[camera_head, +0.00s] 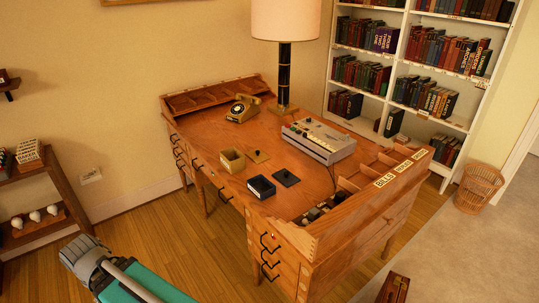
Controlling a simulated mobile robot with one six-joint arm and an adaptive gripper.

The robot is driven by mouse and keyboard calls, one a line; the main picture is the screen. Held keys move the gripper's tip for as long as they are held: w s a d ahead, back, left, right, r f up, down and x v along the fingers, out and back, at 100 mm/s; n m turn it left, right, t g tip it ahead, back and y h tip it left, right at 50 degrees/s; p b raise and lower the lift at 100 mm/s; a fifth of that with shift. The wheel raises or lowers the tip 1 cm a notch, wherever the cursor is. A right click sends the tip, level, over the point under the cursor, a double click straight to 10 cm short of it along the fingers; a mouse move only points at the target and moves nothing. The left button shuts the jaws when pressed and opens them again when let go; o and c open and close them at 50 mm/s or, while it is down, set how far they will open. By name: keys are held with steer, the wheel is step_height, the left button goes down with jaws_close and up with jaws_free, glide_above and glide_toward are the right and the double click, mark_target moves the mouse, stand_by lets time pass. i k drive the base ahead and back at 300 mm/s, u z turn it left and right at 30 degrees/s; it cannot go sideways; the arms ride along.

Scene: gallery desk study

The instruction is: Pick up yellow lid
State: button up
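The yellow lid (259,156) is a small flat square with a knob. It lies on the wooden desk (220,138) just right of an open yellow box (232,160). An open black box (261,187) and a flat black lid (286,177) lie closer to the desk's front edge. Part of my arm, with a teal link and a grey joint, shows at the lower left, well apart from the desk. My gripper cannot be made out in this view.
A yellow rotary telephone (243,108), a tall lamp (284,70) and a grey device (319,139) stand behind the lid. A raised organizer (395,180) borders the desk's right side. Wooden floor (185,235) is clear in front of the desk.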

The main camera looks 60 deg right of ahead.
mark_target(257, 155)
steer(key=z, duration=0.25)
steer(key=i, duration=0.6)
steer(key=z, duration=1)
steer(key=i, duration=0.85)
steer(key=z, duration=0.6)
steer(key=k, duration=0.9)
steer(key=z, duration=0.15)
steer(key=i, duration=0.4)
